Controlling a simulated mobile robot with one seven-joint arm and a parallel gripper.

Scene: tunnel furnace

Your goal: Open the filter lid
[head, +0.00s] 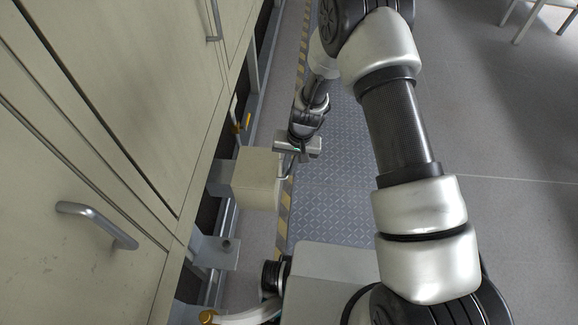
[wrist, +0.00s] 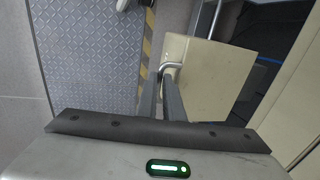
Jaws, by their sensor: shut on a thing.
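A beige box-shaped cover (head: 257,180), which I take for the filter lid, juts out from the lower side of the cabinet in the head view. In the wrist view its flat beige face (wrist: 205,85) lies just beyond my gripper. A small bent metal handle (wrist: 171,66) stands on the edge of that face. My gripper (wrist: 164,80) has its two dark fingers close together around the handle, shut on it. In the head view my gripper (head: 287,165) is at the box's right side, and the fingertips are hard to make out there.
Beige cabinet doors (head: 90,160) with a metal handle (head: 97,224) fill the left. A grey metal bracket (head: 215,250) stands below the box.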

